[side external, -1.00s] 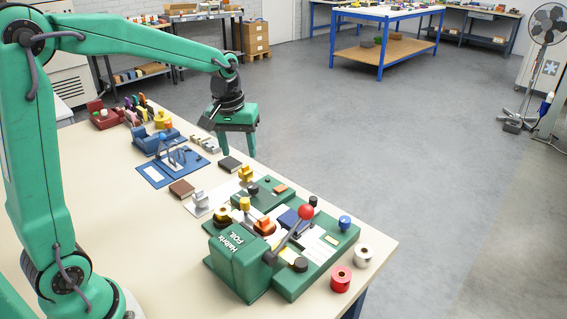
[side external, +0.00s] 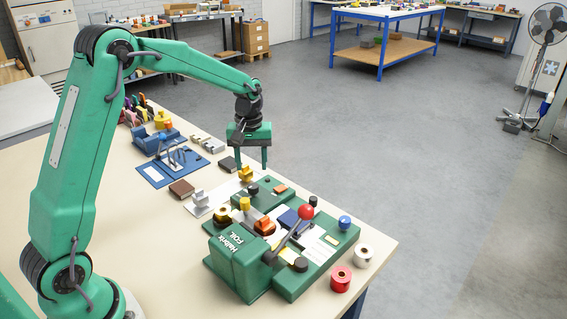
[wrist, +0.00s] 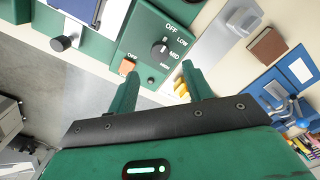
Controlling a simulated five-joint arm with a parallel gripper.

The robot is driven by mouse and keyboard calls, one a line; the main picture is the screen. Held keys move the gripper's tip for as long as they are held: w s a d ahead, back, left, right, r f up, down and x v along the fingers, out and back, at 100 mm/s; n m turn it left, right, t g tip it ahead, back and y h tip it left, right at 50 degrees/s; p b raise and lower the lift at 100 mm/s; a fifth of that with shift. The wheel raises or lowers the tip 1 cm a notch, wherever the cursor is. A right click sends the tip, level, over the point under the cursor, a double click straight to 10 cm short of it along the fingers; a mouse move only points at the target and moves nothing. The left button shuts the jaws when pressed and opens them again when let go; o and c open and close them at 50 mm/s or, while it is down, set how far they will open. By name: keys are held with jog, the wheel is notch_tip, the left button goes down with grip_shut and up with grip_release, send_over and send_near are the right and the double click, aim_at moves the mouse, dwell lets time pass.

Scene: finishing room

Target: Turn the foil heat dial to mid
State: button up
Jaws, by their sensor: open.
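The green foil machine (side external: 235,262) stands at the near end of the bench. Its heat dial is a small black knob (side external: 253,188) on the far panel. In the wrist view the dial (wrist: 159,48) is ringed by labels OFF, LOW, MID and a lower one too small to read. Its pale mark seems to face up-right, around OFF or LOW; I cannot tell exactly. My gripper (side external: 251,164) is open and empty, above and beyond the panel. In the wrist view its fingertips (wrist: 160,70) are apart, with the dial seen between and past them, not touched.
An orange rocker (wrist: 128,66) marked OFF sits beside the dial. A red-balled lever (side external: 306,212) rises over the machine. A yellow-topped piece (side external: 245,173) stands close to the panel. Foil rolls (side external: 341,279) sit at the bench's near corner. Open floor lies beyond the bench edge.

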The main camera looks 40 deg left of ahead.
aim_at(253, 186)
jog(key=shift+f, duration=3.6)
jog(key=c, duration=1)
